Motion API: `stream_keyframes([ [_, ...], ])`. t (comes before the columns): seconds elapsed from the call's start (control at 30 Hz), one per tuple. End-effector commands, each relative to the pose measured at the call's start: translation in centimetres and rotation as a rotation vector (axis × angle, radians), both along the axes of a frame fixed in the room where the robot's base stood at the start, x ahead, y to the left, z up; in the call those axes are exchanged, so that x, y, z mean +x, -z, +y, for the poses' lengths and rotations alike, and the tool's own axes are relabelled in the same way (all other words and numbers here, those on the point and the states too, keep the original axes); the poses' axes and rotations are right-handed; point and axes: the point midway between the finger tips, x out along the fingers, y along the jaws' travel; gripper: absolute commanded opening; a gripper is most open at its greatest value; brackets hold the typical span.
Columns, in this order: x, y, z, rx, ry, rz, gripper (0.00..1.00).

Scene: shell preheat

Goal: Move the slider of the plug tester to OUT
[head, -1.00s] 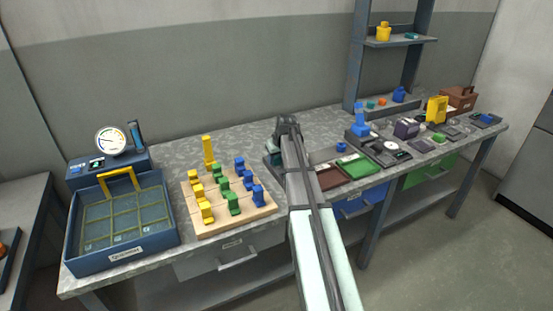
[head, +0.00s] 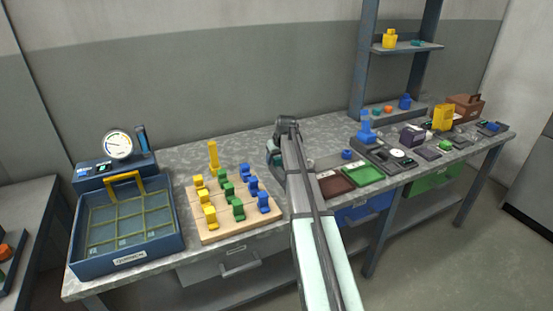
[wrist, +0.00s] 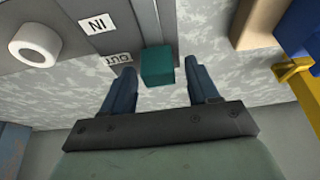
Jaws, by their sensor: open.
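The plug tester (wrist: 60,65) is a grey panel with a white IN label and an OUT label in the wrist view. Its slider has a teal block (wrist: 157,67), which appears beside the OUT label, at the near end of a dark slot. My gripper (wrist: 163,88) is open, with one dark blue finger on each side of the teal block. Gaps show between the block and both fingers. In the head view, my gripper (head: 275,155) is at the middle of the bench. My arm hides most of the tester there.
A wooden peg board (head: 215,230) with yellow, green and blue pieces stands just left of my gripper. A blue basket (head: 125,258) is farther left. Brown (head: 332,184) and green (head: 366,175) trays lie to the right. A round white part (wrist: 36,44) is on the tester.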

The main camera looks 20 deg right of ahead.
Motion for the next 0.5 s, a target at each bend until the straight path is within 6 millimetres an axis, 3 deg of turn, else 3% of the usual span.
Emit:
stream_keyframes([
  [0.23,-0.7,-1.5,0.0,0.0,0.0,0.0,0.6],
  [0.5,-2.5,-5.8,0.0,-0.001,0.0,-0.002,0.6],
])
